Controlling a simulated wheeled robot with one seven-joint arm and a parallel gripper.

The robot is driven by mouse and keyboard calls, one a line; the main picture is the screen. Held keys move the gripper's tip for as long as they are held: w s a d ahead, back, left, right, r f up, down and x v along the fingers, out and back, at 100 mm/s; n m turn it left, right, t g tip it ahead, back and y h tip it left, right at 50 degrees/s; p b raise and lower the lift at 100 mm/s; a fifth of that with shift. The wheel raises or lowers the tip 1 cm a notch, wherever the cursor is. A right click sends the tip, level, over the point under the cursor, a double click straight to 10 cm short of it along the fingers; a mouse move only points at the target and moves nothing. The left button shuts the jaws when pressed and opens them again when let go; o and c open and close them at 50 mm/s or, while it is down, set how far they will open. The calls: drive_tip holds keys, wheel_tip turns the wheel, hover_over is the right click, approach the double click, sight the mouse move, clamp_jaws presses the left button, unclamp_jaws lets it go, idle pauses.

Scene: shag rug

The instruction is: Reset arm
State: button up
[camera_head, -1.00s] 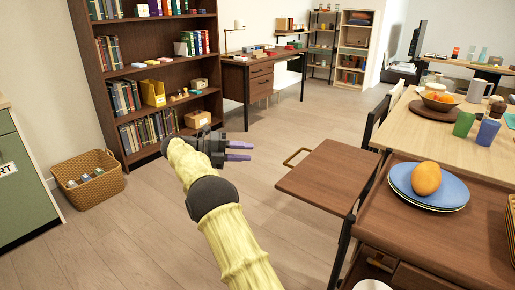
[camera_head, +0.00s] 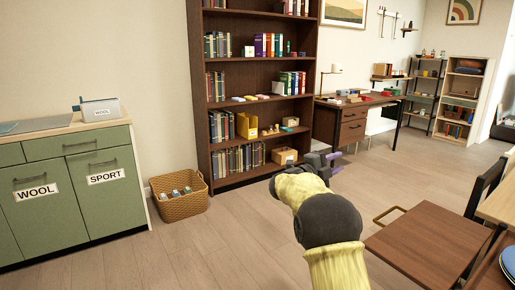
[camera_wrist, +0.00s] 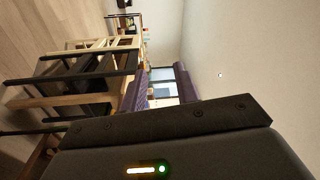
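My arm, in a pale yellow sleeve with dark joints, reaches up from the bottom right of the head view. My gripper (camera_head: 336,163) is in front of the bookcase's lower right side, over the floor. Its two purple fingers stand apart with nothing between them. In the wrist view the gripper (camera_wrist: 160,86) also shows its fingers apart, with a bright gap between them.
A dark bookcase (camera_head: 199,120) stands at the back. A wicker basket (camera_head: 180,206) sits on the floor beside a green cabinet (camera_head: 100,215). A brown folding leaf (camera_head: 425,243) with a handle juts in at right. The desk (camera_head: 352,112) is farther back. The wood floor in front is clear.

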drive_tip(key=s+a+f+n+t+y, duration=0.2)
drive_tip(key=s+a+f+n+y, duration=0.9)
drive_tip(key=n+y, duration=0.65)
drive_tip(key=s+f+n+g+p, duration=0.1)
drive_tip(key=s+f+n+g, duration=0.25)
drive_tip(key=s, duration=0.65)
drive_tip(key=s+d+f+n+g+h, duration=0.1)
drive_tip(key=s+f+n+g, duration=0.25)
drive_tip(key=s, duration=0.65)
drive_tip(key=s+f+n+g+p, duration=0.1)
drive_tip(key=s+f+n+g, duration=0.2)
drive_tip(key=s, duration=0.6)
wheel_tip(320, 180, up, 37)
drive_tip(key=p, duration=3.7)
drive_tip(key=shift+w+t, duration=0.15)
drive_tip(key=shift+t, duration=0.25)
drive_tip(key=shift+f, duration=0.15)
drive_tip(key=shift+w, duration=0.1)
